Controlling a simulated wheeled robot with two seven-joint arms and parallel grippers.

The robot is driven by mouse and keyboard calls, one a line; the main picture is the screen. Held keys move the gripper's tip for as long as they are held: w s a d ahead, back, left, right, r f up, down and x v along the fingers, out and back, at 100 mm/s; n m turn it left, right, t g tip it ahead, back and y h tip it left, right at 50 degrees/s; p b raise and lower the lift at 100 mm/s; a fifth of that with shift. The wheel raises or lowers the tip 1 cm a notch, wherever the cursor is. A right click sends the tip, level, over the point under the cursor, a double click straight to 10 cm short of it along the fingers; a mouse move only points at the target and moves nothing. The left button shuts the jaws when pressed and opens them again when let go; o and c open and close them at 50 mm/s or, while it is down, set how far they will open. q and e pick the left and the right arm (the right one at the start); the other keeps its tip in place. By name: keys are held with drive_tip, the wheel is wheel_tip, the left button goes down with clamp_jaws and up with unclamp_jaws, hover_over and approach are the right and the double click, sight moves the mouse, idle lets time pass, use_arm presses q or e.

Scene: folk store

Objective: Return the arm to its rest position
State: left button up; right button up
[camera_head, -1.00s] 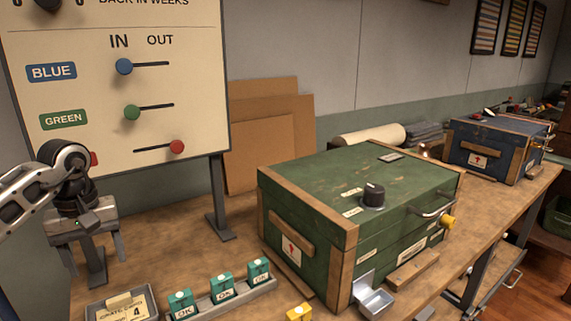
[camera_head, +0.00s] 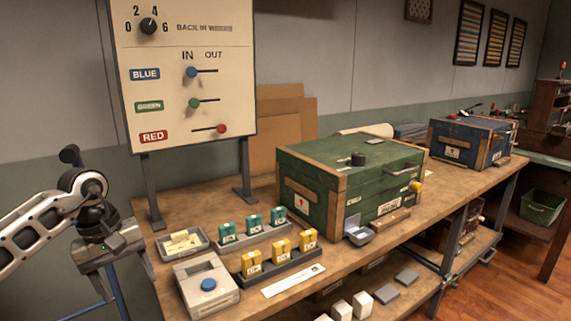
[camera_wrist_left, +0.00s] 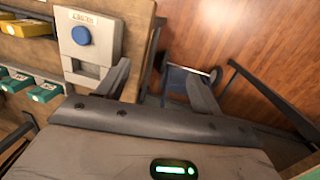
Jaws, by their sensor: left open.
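My left arm comes in from the left in the head view. Its gripper (camera_head: 128,280) hangs fingers down beside the bench's left end, open and empty. In the left wrist view the two fingers (camera_wrist_left: 160,82) are spread with nothing between them, above the floor beside the bench edge. My right gripper is out of view.
The bench (camera_head: 262,262) holds a grey box with a blue button (camera_head: 207,285), teal and yellow tags in racks, a card tray (camera_head: 183,243) and a green crate (camera_head: 315,205). A slider board (camera_head: 190,120) stands behind. A blue crate (camera_head: 470,140) sits farther right.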

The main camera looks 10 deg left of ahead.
use_arm(q)
drive_tip(key=s+d+f+n+h, duration=0.15)
drive_tip(key=d+h, duration=0.25)
drive_tip(key=d, duration=0.5)
drive_tip(key=s+d+f+n+h, duration=0.1)
drive_tip(key=d+f+n+h, duration=0.2)
drive_tip(key=d, duration=0.5)
drive_tip(key=s+d+r+n+t+h, duration=0.1)
drive_tip(key=d+r+n+t+h, duration=0.15)
drive_tip(key=d+n+h, duration=0.45)
drive_tip(key=s+d+r+n+t+h, duration=0.1)
drive_tip(key=s+d+n+t+h, duration=0.15)
drive_tip(key=d+n+t, duration=0.4)
drive_tip(key=a+f+n+t+y, duration=0.4)
drive_tip(key=n+y, duration=0.2)
drive_tip(key=n, duration=0.9)
drive_tip(key=a+f+n+t+y, duration=0.3)
drive_tip(key=a+f+n+y, duration=0.15)
drive_tip(key=n, duration=1.05)
drive_tip(key=s+a+f+n+g+y, duration=0.1)
drive_tip(key=s+f+n+g+y, duration=0.3)
drive_tip(key=s+f+n, duration=0.6)
drive_tip(key=s+n+g, duration=0.1)
drive_tip(key=n, duration=0.2)
drive_tip(key=shift+s+a+f+g+y, duration=0.15)
drive_tip(key=shift+s+f+g+y, duration=0.15)
drive_tip(key=shift+s, duration=0.05)
